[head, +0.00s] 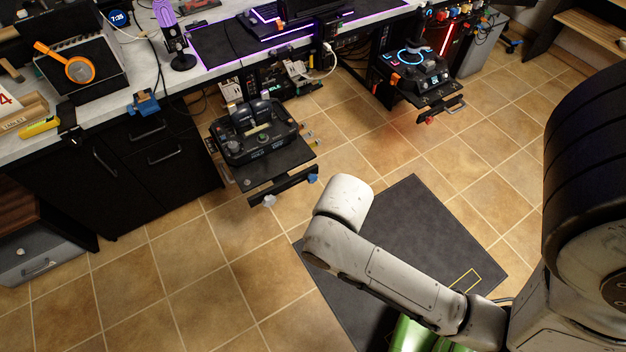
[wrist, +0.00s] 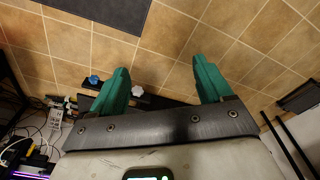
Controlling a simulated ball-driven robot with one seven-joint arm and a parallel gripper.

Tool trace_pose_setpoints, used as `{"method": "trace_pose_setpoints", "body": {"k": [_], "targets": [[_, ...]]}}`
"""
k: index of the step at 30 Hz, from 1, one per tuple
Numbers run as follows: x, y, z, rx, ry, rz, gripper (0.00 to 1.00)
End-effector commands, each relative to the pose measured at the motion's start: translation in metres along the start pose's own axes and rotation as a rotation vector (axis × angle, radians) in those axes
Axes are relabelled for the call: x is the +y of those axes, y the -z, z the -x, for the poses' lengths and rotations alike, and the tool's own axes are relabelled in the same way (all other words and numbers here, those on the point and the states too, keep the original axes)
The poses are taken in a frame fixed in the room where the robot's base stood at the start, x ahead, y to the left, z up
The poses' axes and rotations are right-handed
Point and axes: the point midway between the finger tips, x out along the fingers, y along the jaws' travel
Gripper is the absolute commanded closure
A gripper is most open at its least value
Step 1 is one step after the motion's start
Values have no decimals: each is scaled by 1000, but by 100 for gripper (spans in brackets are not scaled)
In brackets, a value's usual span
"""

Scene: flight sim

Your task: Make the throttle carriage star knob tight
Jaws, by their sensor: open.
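The throttle unit (head: 252,132) sits on a black carriage plate (head: 270,165) in front of the desk in the head view. A pale, lobed star-like knob (head: 269,200) is at the left of the carriage's front bar, and a blue knob (head: 313,178) is at its right end. In the wrist view the pale knob (wrist: 137,91) shows between my fingers, beyond them, and the blue knob (wrist: 94,80) is left of the left finger. My gripper (wrist: 161,64) is open and empty, its teal fingers apart from both knobs. The head view does not show my fingers. The pictures do not show how tight either knob is.
A stick unit (head: 415,72) on a similar carriage with a red-orange knob (head: 429,121) stands to the right. The desk (head: 100,108) with black drawers is at left. A dark mat (head: 410,230) lies on the tiled floor. Floor in front of the throttle carriage is clear.

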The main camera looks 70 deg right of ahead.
Motion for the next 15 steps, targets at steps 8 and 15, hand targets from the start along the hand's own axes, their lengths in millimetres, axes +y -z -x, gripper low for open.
{"method": "trace_pose_setpoints", "body": {"k": [8,15], "targets": [[0,0,0,0,0,0,21],[0,3,-15,24,18,5,33]]}}
